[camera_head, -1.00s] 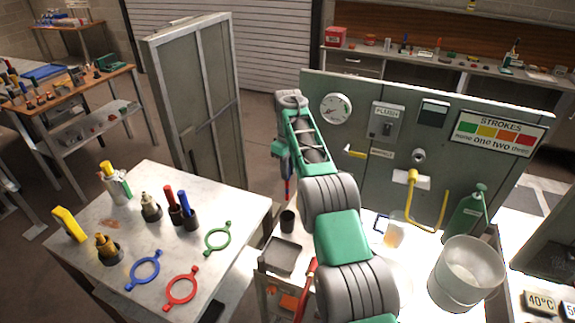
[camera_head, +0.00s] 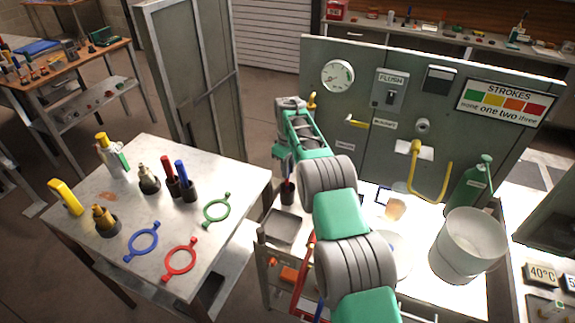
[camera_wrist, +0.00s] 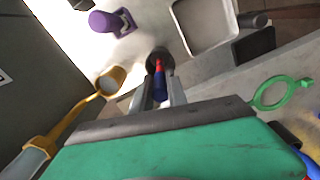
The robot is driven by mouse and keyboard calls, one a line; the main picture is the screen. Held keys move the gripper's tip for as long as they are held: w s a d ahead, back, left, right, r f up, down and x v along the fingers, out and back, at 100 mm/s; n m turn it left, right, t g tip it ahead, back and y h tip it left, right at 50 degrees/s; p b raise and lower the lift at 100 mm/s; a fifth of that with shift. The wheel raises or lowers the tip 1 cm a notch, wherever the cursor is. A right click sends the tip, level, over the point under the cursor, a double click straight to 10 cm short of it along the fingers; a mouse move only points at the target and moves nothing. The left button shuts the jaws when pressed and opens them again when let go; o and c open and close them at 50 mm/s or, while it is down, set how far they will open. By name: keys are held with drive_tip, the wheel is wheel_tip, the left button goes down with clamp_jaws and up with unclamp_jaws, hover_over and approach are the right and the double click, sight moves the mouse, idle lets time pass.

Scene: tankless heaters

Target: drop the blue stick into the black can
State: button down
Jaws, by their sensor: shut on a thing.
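The blue stick (camera_wrist: 160,88), with a red lower end, stands between the fingers of my gripper (camera_wrist: 161,96), which is shut on it. The black can (camera_head: 287,193) stands at the left end of the lit bench, directly below my gripper (camera_head: 287,166) in the head view. In the wrist view the stick's red end overlaps the mouth of the black can (camera_wrist: 158,57). I cannot tell how far the end is inside. My arm hides part of the bench in the head view.
A grey tray (camera_head: 284,226) lies just in front of the can. The panel (camera_head: 390,150) with gauge and yellow pipes rises behind. A white bucket (camera_head: 466,245) stands at right. The left table (camera_head: 130,205) holds rings, bottles and upright red and blue sticks in dark holders.

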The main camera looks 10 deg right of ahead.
drive_tip(key=shift+f, duration=0.9)
drive_tip(key=c, duration=1.2)
unclamp_jaws()
drive_tip(key=shift+c, duration=0.2)
drive_tip(key=shift+f+b, duration=0.1)
drive_tip(key=shift+b, duration=0.3)
